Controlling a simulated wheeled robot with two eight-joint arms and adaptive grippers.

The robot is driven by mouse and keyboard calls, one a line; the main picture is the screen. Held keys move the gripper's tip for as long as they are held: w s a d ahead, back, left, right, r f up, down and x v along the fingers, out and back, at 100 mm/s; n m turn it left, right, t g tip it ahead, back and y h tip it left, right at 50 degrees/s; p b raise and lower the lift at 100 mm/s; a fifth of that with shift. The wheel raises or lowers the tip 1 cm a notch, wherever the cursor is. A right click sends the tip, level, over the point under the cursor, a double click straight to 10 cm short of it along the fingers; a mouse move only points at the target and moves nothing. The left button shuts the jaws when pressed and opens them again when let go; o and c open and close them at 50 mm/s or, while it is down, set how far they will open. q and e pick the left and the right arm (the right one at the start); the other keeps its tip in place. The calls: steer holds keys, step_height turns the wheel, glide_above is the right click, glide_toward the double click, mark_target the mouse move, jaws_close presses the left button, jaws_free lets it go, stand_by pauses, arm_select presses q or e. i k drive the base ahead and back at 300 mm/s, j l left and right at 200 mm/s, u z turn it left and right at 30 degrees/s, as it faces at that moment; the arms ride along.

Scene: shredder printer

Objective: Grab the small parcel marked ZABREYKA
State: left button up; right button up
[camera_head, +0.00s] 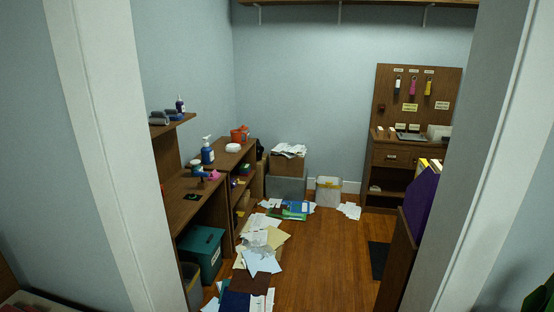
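I see no parcel on which the name ZABREYKA can be read; any lettering in the room is too small to make out. Neither of my grippers is in view.
A doorway with white frames (98,150) opens onto the room. Papers (262,240) litter the floor beside the left desk (190,200). A teal bin (201,252) stands under it. A wooden cabinet (390,157) stands at back right. Wooden floor (335,245) is clear right of the papers.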

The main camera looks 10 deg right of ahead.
mark_target(391, 133)
steer(key=i+z, duration=0.15)
steer(key=i, duration=0.5)
steer(key=i+j+z, duration=0.2)
steer(key=i, duration=0.5)
steer(key=i+j+z, duration=0.15)
steer(key=i, duration=0.5)
steer(key=i+z, duration=0.2)
steer(key=i, duration=0.35)
steer(key=i+z, duration=0.2)
steer(key=i, duration=0.35)
steer(key=i+j+z, duration=0.2)
steer(key=i, duration=0.35)
steer(key=i+j+z, duration=0.2)
steer(key=i, duration=0.35)
steer(key=i+l+z, duration=0.1)
steer(key=i+z, duration=0.25)
steer(key=i, duration=1.1)
